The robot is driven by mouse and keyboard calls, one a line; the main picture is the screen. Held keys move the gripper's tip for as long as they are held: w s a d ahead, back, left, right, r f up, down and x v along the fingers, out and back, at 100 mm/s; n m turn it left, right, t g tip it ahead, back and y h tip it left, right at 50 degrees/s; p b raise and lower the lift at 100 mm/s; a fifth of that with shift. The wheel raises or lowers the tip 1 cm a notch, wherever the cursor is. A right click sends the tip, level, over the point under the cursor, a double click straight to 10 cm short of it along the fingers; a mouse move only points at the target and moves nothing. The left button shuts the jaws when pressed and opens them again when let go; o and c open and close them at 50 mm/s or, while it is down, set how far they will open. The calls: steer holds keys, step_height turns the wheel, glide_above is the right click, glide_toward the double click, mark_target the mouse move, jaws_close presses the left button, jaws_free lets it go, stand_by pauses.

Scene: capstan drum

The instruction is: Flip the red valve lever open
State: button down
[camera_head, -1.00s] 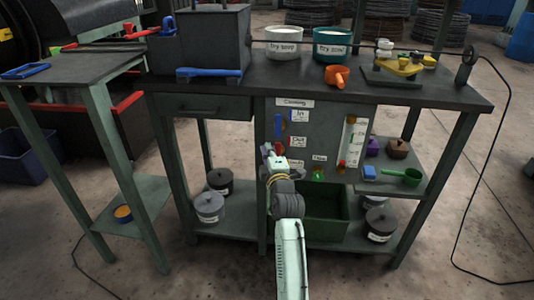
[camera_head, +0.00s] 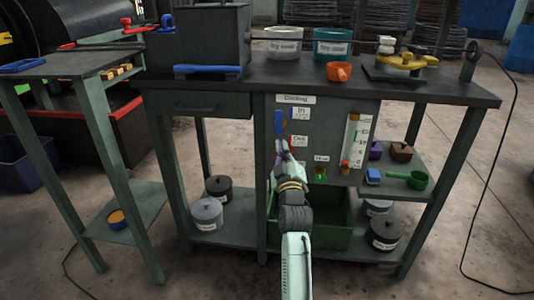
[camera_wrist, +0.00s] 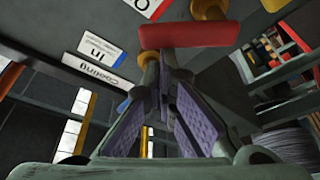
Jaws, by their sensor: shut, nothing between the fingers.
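The red valve lever (camera_wrist: 190,34) is a flat red bar on a brass-coloured stem. In the wrist view it lies crosswise just beyond my fingertips. My gripper (camera_wrist: 166,62) has purple finger pads that come together toward the tips, and it is shut and empty. I cannot tell whether the tips touch the lever. In the head view my gripper (camera_head: 284,153) is in front of the grey panel (camera_head: 335,118), beside the "Out" label (camera_head: 299,141), and hides most of the red lever.
A blue lever (camera_head: 278,122) hangs above, beside the "In" label (camera_head: 300,113). A sight gauge (camera_head: 355,140) is at right on the panel. A green bin (camera_head: 325,228) stands below. The bench top (camera_head: 220,87) carries pots and an orange cup (camera_head: 339,72).

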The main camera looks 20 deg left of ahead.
mark_target(293, 151)
steer(key=shift+w+d+f+m+t+h+b, duration=0.35)
steer(key=shift+d+f+m, duration=0.35)
steer(key=shift+m, duration=0.55)
steer(key=shift+w+d+f+m+t+h+b, duration=0.1)
steer(key=shift+d+f+m+t+h+b, duration=0.4)
steer(key=shift+m, duration=0.75)
steer(key=shift+d+f, duration=0.25)
steer(key=shift+d, duration=0.1)
